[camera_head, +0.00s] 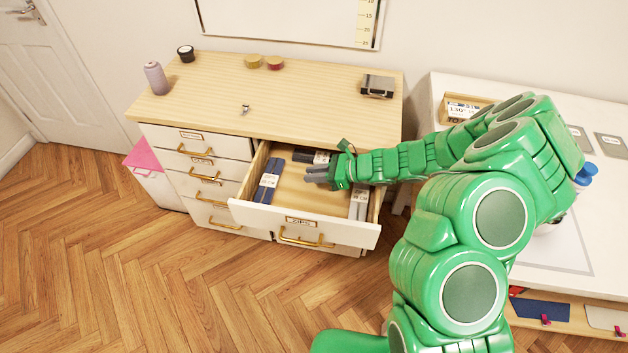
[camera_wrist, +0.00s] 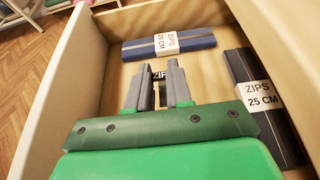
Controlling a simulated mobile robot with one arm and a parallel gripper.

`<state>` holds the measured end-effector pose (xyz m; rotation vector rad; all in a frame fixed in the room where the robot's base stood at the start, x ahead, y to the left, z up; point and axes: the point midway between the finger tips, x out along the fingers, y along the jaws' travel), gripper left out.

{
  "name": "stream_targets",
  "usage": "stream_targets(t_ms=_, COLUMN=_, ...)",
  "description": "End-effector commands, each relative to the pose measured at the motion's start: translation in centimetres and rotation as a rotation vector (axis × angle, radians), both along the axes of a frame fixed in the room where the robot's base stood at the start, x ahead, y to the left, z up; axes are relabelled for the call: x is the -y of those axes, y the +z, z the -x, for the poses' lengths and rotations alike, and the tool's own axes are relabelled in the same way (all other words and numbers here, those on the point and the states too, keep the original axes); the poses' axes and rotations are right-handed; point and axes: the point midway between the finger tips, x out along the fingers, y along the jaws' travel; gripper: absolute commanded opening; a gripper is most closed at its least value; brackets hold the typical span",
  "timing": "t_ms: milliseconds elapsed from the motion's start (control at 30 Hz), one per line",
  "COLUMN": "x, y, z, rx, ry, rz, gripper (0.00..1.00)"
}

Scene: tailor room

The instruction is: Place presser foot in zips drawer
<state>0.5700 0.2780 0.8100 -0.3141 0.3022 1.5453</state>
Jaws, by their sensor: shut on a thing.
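A small silvery thing, seemingly the presser foot (camera_head: 245,108), lies on the wooden top of the cabinet, apart from my gripper. The zips drawer (camera_head: 272,217), labelled "ZIPS", is pulled open below. My gripper (camera_head: 317,175) is inside the open drawer and reaches in from the right.
The drawer holds a blue zip pack (camera_head: 268,182), a black one (camera_head: 312,156) at the back and a grey one (camera_head: 359,203) at the right.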

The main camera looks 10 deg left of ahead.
Motion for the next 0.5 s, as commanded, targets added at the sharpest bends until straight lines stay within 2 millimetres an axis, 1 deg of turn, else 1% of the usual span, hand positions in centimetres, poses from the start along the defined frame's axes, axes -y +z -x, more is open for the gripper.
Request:
stream_targets(t_ms=267, x=-0.3, y=-0.9, z=-0.5, rx=-0.001, ry=0.003, rz=0.001, gripper=0.00)
stream_targets(t_ms=500, x=-0.4, y=-3.3, z=-0.5, rx=-0.002, ry=0.002, rz=0.002, gripper=0.00)
